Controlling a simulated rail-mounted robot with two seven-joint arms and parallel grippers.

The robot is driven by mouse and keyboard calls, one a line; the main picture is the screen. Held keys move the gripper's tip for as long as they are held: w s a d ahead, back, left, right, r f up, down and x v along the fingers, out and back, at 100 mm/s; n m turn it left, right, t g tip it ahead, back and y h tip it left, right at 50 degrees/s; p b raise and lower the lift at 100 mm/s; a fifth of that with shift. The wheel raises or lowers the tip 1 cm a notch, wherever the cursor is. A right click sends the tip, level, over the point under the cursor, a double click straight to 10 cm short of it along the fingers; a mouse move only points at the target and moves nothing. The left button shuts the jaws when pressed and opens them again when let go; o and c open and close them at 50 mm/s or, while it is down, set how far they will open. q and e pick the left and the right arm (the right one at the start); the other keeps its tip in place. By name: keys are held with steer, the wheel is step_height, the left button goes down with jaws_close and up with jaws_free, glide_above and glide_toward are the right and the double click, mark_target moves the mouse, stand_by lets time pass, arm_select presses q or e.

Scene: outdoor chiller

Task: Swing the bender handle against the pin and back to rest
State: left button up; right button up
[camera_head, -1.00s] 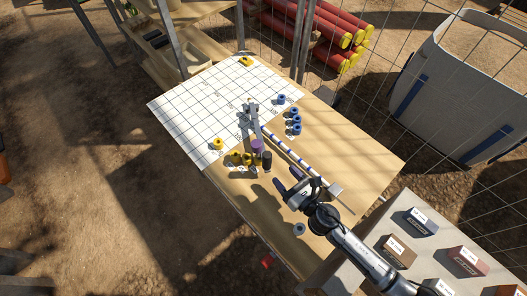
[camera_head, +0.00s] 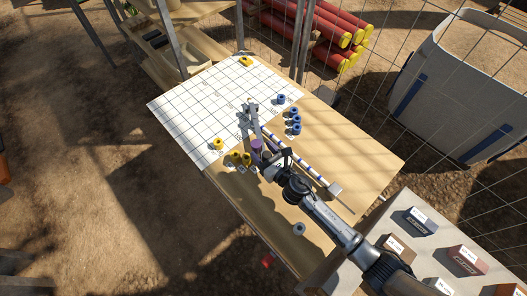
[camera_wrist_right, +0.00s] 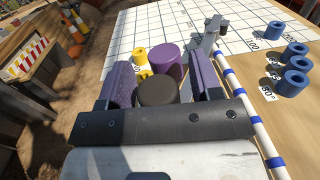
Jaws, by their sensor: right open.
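The bender (camera_head: 253,112) is a grey metal piece at the edge of the gridded sheet. Its handle arm runs toward me to a purple part (camera_head: 257,146) and a black round knob. In the right wrist view the black knob (camera_wrist_right: 157,91) and purple part (camera_wrist_right: 166,56) sit between my right gripper's purple fingers. My right gripper (camera_head: 270,157) is open around the knob, with small gaps visible at the sides; contact cannot be told. The bender also shows in the wrist view (camera_wrist_right: 210,36). I cannot make out the pin clearly. My left gripper is not in view.
Yellow rings (camera_head: 236,158) stand left of the handle. A grey ring (camera_head: 299,229) lies near the table's front edge.

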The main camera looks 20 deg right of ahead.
jaws_close()
stand_by(0.5)
